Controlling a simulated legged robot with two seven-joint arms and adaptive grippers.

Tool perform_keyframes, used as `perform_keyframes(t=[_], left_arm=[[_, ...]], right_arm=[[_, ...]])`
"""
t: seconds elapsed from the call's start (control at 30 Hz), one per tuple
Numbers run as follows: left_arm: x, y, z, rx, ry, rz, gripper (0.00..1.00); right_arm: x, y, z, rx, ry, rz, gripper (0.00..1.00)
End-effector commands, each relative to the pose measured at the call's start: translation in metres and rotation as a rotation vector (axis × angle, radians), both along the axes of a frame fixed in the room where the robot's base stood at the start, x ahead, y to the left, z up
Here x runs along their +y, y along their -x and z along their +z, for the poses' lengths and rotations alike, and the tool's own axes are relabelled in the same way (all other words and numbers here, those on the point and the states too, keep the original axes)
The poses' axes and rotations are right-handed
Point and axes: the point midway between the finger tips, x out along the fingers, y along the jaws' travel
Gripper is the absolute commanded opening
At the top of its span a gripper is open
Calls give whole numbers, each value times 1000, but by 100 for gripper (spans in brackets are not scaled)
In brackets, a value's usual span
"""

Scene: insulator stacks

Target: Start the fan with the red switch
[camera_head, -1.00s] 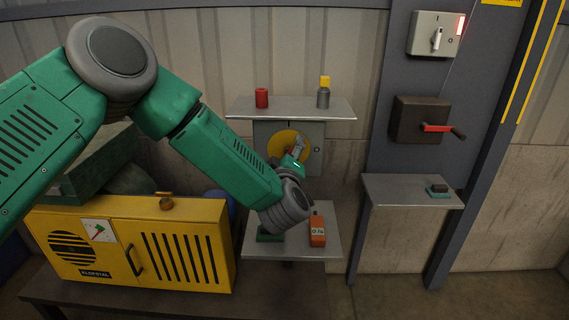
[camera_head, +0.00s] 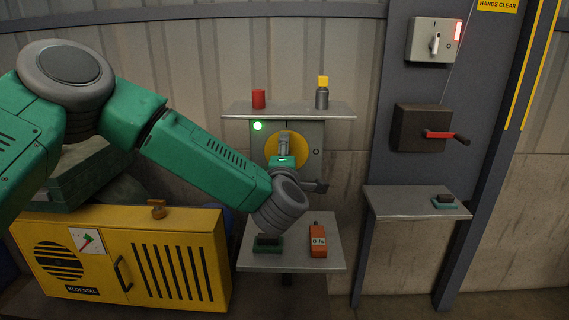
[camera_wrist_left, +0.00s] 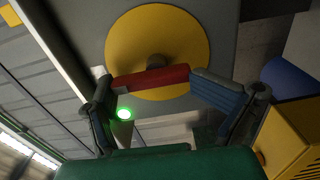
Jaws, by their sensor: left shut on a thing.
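The red switch handle (camera_wrist_left: 150,78) sits on a yellow disc (camera_wrist_left: 185,30) in the left wrist view. The disc (camera_head: 299,150) also shows on a grey panel box under a shelf in the head view. My left gripper (camera_head: 284,152) is at the disc and largely covers the handle there. In the left wrist view its fingers (camera_wrist_left: 165,93) are shut on the red handle, one near each end. A green lamp (camera_head: 257,126) on the panel's upper left is lit; it also glows in the wrist view (camera_wrist_left: 124,114). My right gripper is not in view. No fan is clearly seen.
A red can (camera_head: 259,99) and a grey bottle with yellow cap (camera_head: 322,98) stand on the shelf above. An orange meter (camera_head: 318,240) lies on the lower shelf. A yellow cabinet (camera_head: 120,258) stands left. A dark box with a red lever (camera_head: 440,135) hangs right.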

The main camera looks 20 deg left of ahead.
Motion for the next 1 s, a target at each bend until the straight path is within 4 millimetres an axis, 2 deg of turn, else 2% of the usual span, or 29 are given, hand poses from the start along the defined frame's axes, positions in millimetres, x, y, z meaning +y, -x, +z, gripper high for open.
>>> perform_keyframes(t=[0.03,0.5,0.53,1.0], left_arm=[[2,-4,14,-33,10,7,48],[3,-3,15,-38,22,8,48],[3,-3,15,-38,22,8,83],[2,-2,13,-34,21,7,83]], right_arm=[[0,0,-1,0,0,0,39],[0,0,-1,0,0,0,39],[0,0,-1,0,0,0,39],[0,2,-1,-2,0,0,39]])
